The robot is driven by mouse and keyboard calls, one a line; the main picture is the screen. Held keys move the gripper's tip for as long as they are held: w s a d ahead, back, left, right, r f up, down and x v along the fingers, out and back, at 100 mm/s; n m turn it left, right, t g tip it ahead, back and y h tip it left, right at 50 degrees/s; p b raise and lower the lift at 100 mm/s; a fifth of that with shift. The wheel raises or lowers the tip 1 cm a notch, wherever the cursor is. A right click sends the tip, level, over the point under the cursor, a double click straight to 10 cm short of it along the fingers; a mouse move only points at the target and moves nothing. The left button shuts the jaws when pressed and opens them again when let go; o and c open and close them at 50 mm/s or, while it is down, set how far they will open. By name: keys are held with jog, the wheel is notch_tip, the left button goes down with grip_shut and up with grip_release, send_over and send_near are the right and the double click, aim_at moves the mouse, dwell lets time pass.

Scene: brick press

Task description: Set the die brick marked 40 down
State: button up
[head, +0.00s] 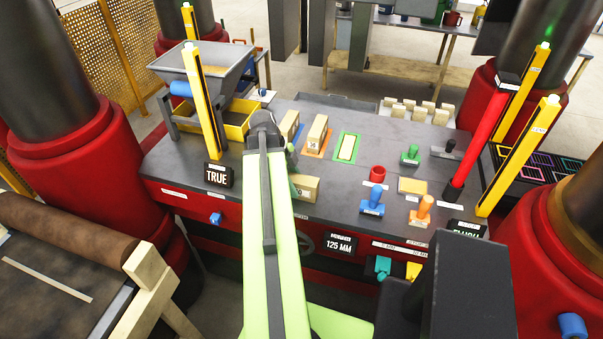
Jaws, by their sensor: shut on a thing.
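My lime-green arm reaches up the middle of the head view and hides most of my gripper (292,168). Only a dark sliver of the gripper shows at the arm's right side. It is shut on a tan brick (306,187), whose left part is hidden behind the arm. A dark mark on its front is too small to read surely. The brick is near the front part of the grey press table (335,205); I cannot tell whether it touches the top. Behind it, tan bricks stand at a blue mat (298,135), an orange mat (327,145) and a green-framed mat (343,160).
Yellow posts (205,100) and a red post (478,135) rise at the sides. A hopper (205,65) stands back left.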

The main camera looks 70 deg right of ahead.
jog(key=shift+w+f, duration=0.1)
jog(key=shift+f, duration=0.1)
jog(key=o, duration=1.3)
jog(key=shift+c, duration=0.2)
jog(key=shift+r, duration=0.1)
jog(key=p+v, duration=1.1)
jog(key=shift+r, duration=0.4)
jog(key=shift+w+a+r, duration=0.1)
jog(key=shift+w+r, duration=0.15)
jog(key=shift+f, duration=0.1)
